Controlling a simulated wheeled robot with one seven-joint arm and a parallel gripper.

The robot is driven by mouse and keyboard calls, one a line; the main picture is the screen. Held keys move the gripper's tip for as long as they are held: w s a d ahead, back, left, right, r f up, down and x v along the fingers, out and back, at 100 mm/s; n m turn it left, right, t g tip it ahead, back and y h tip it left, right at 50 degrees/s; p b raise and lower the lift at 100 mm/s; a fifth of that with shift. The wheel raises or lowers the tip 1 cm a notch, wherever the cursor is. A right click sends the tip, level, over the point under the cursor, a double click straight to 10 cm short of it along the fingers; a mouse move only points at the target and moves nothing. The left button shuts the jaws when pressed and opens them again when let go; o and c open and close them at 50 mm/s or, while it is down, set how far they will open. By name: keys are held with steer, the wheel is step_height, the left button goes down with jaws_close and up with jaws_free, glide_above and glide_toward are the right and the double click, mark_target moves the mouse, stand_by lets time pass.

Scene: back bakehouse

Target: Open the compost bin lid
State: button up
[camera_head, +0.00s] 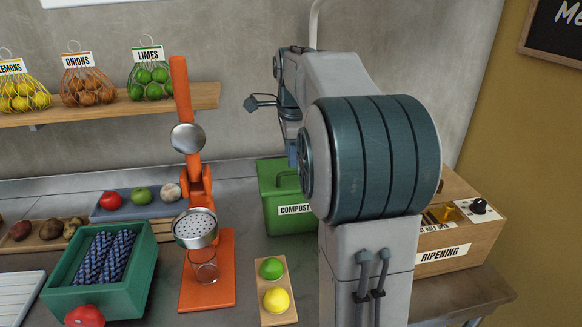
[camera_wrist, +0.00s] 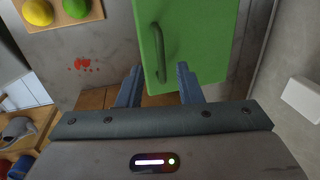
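The green compost bin (camera_head: 283,215) stands on the counter, partly hidden behind my arm, with a "COMPOST" label on its front. Its lid (camera_head: 272,168) looks shut. In the wrist view the green lid (camera_wrist: 205,40) fills the upper middle, with a dark green bar handle (camera_wrist: 158,53) on it. My gripper (camera_wrist: 160,70) is open and empty. Its two blue fingers are apart, one on each side of the handle's near end in the picture. I cannot tell how far above the lid they are. In the head view my gripper is mostly hidden by my arm.
A wooden board (camera_head: 279,312) with a lime and a lemon lies in front of the bin. An orange citrus press (camera_head: 222,267) stands left of it, and a wooden "RIPENING" box (camera_head: 455,248) is to the right. A shelf (camera_head: 110,114) with netted produce hangs behind.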

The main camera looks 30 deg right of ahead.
mark_target(290, 173)
steer(key=shift+w+d+f, duration=0.1)
steer(key=shift+w+f, duration=0.15)
steer(key=shift+f, duration=0.9)
steer(key=shift+w+d+f, duration=0.1)
steer(key=shift+w+f, duration=0.1)
steer(key=shift+f, duration=0.95)
jaws_close()
steer(key=shift+r, duration=0.15)
